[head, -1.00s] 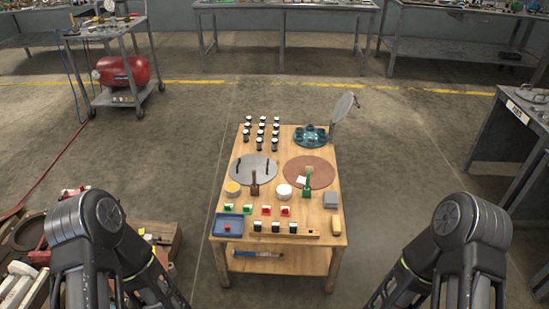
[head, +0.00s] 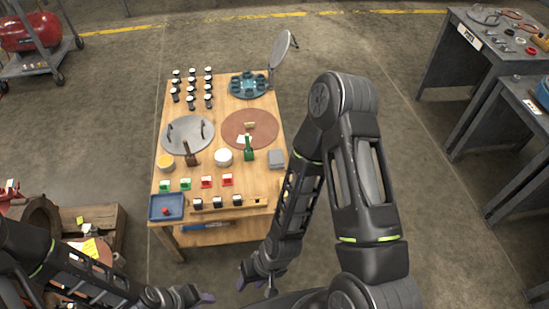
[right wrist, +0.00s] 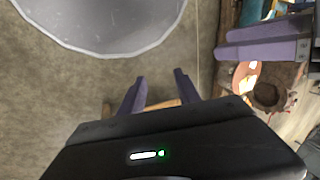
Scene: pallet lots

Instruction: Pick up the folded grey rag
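The folded grey rag (head: 276,158) looks like a small flat grey square. It lies near the right edge of the wooden table (head: 178,112), right of the green-handled tool. My right gripper (head: 256,284) is low in the head view, in front of the table and well apart from the rag. In the right wrist view its two purple fingers (right wrist: 159,92) stand apart with nothing between them. My left gripper (head: 200,297) is at the bottom edge of the head view; its finger gap is unclear. The rag is not recognisable in the right wrist view.
Beside the rag are a brown round mat (head: 262,121), a green-handled tool (head: 249,152) and a white round container (head: 223,157). A blue tray (head: 167,207) is at the front left corner. A tilted round disc (head: 280,50) stands at the back right.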

